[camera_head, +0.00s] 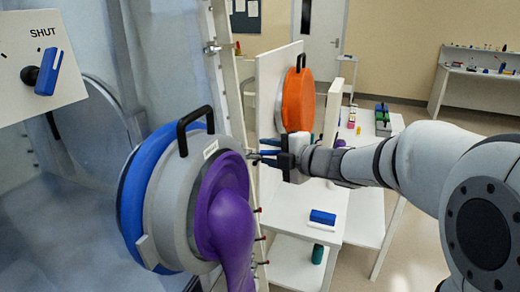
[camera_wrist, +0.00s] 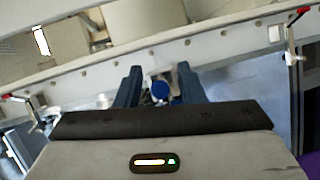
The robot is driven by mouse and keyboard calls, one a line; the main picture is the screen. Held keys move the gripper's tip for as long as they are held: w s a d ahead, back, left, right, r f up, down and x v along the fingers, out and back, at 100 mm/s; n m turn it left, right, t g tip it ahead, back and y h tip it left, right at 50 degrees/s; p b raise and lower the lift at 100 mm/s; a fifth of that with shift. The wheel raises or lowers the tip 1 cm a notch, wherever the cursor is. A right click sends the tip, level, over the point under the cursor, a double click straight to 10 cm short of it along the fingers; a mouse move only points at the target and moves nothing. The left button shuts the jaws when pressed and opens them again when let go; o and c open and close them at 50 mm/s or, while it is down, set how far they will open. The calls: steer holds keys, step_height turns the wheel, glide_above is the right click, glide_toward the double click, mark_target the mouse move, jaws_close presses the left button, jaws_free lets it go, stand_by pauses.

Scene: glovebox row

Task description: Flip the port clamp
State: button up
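My gripper (camera_head: 262,156) reaches in from the right in the camera_head view, its tips close to the glovebox's front frame, behind the purple-gloved port. In the wrist view, my gripper's two dark blue fingers (camera_wrist: 158,82) are apart. Between them shows a small blue round end (camera_wrist: 160,91) with a pale metal bracket (camera_wrist: 158,76) behind it. This looks like the port clamp, but I cannot tell surely. Gaps show on both sides of the blue end, so the fingers do not appear to grip it. In the camera_head view the fingers and arm obscure this spot.
A large port with a blue ring, black handle and purple glove (camera_head: 230,225) stands left of my gripper. An orange round door (camera_head: 298,100) is just behind it. A blue lever (camera_head: 48,72) sits on a panel marked SHUT. A white table (camera_head: 300,218) stands below.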

steer(key=shift+x, duration=0.8)
steer(key=shift+c, duration=0.5)
jaws_close()
